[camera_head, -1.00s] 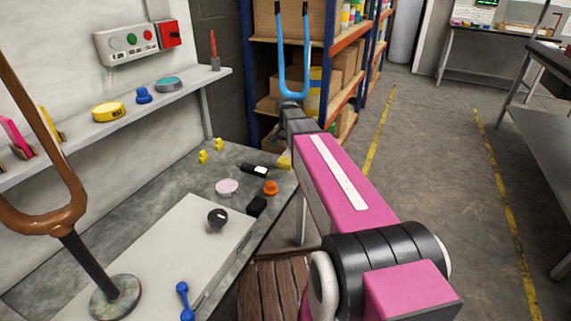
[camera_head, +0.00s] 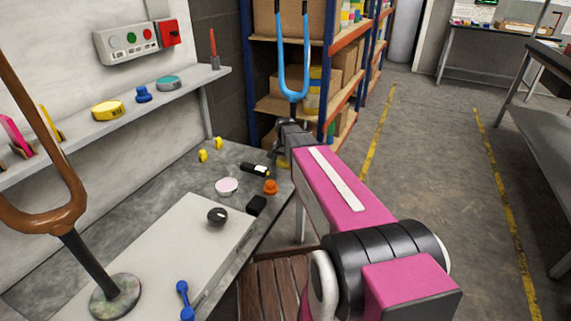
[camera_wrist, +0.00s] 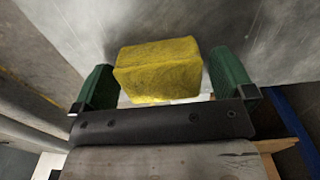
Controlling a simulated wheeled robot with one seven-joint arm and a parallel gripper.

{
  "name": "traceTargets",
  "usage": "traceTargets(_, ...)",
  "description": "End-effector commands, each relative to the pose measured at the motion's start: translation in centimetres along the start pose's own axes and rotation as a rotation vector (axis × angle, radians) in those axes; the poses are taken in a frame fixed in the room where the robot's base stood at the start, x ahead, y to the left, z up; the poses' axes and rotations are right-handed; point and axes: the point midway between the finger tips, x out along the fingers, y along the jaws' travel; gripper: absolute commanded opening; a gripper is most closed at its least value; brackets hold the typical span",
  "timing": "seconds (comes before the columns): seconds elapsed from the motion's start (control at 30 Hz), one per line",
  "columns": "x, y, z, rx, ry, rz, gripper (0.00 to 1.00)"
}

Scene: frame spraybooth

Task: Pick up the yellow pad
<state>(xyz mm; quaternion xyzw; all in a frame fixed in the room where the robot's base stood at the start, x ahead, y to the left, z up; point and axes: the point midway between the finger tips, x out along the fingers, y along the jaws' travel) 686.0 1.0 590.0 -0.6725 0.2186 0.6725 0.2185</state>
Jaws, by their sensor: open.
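The yellow pad (camera_wrist: 158,72) is a block with rough yellow sides, on the grey bench top in the wrist view. In the head view only a sliver of it shows at the bench's far right corner; my arm hides the rest. My gripper (camera_wrist: 163,68) is open, with green fingers on either side of the pad. The pad's left side appears close to the left finger, and a narrow gap shows at the right finger. I cannot tell whether the left finger touches it.
On the bench near the pad are a black marker-like item (camera_head: 256,170), an orange knob (camera_head: 270,187), a black block (camera_head: 257,206) and a round pale dish (camera_head: 227,187). A blue fork-shaped hanger (camera_head: 293,60) stands behind my gripper. Shelving (camera_head: 340,70) is beyond.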

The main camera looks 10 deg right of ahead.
Motion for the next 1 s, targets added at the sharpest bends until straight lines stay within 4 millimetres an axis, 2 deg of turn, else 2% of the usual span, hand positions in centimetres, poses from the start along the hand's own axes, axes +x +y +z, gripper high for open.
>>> traceTargets(0.03, 0.0, 0.0, 0.0, 0.0, 0.0, 0.0, 1.0)
traceTargets(0.17, 0.0, 0.0, 0.0, 0.0, 0.0, 0.0, 0.58)
traceTargets(0.5, -0.1, 0.0, 0.0, 0.0, 0.0, 0.0, 0.56)
traceTargets(0.67, -0.8, 0.0, 0.0, 0.0, 0.001, -0.001, 0.56)
traceTargets(0.93, -4.3, 0.0, 0.0, 0.0, 0.002, -0.002, 0.56)
traceTargets(1.0, -5.2, -0.4, 1.9, -0.004, 0.001, -0.001, 0.56)
